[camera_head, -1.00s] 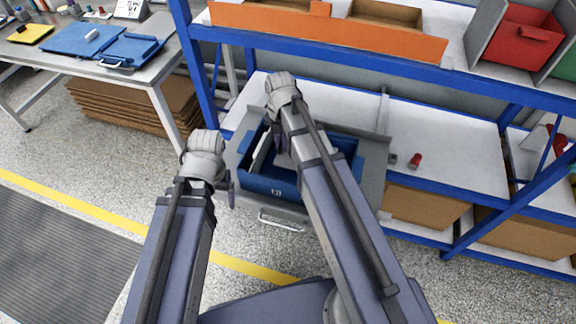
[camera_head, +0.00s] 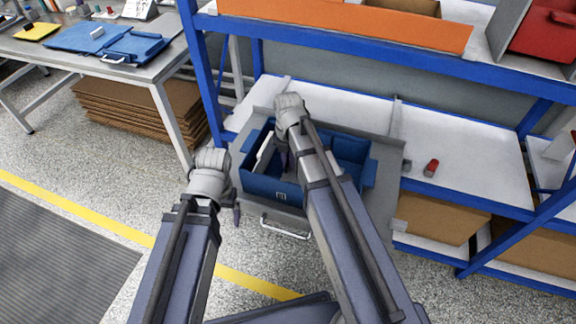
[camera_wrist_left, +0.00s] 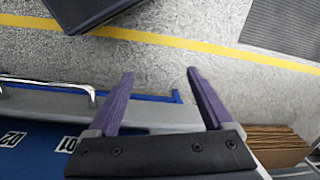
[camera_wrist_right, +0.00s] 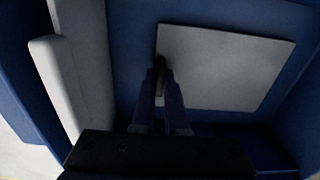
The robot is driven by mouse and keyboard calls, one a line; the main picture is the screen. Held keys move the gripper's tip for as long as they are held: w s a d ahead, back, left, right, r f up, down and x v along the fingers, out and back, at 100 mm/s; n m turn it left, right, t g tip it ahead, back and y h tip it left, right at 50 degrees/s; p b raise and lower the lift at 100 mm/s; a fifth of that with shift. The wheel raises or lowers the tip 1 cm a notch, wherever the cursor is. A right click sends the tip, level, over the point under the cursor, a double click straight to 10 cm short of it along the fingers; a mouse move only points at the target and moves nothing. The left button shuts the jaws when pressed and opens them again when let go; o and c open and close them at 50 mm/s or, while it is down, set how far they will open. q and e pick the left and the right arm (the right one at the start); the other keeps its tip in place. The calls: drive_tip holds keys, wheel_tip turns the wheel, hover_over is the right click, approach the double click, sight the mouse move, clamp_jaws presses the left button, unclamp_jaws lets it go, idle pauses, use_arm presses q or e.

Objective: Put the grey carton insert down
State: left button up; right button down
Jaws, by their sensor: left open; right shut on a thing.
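The grey carton insert (camera_wrist_right: 225,68) shows in the right wrist view as a flat, light grey square panel inside a blue crate (camera_head: 262,187). My right gripper (camera_wrist_right: 162,75) reaches down into this crate, its fingers closed at the insert's left edge, by a small dark spot. Whether the insert touches the crate floor cannot be told. In the head view my right arm hides most of it. My left gripper (camera_head: 237,213) is open and empty, just outside the crate's left side; its spread fingers show in the left wrist view (camera_wrist_left: 160,75).
A pale upright panel (camera_wrist_right: 62,85) stands in the crate beside my right gripper. The crate sits on a grey tray (camera_head: 386,150) with a front handle (camera_head: 285,228). A blue-framed shelf (camera_head: 470,150) rises behind. A red object (camera_head: 431,167) lies on the shelf to the right.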

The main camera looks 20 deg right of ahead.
drive_tip(key=shift+r, duration=0.1)
drive_tip(key=shift+f, duration=0.25)
drive_tip(key=c, duration=0.9)
unclamp_jaws()
drive_tip(key=shift+r, duration=0.1)
drive_tip(key=shift+c, duration=0.2)
wheel_tip(320, 180, up, 12)
drive_tip(key=p, duration=1.2)
drive_tip(key=s+a+m, duration=0.5)
drive_tip(key=s+m, duration=0.2)
drive_tip(key=m, duration=0.5)
drive_tip(key=s+a+m+h, duration=0.1)
drive_tip(key=s+a+m, duration=0.4)
drive_tip(key=m, duration=0.8)
drive_tip(key=s, duration=0.2)
drive_tip(key=shift+s+r, duration=0.2)
drive_tip(key=shift+s, duration=0.1)
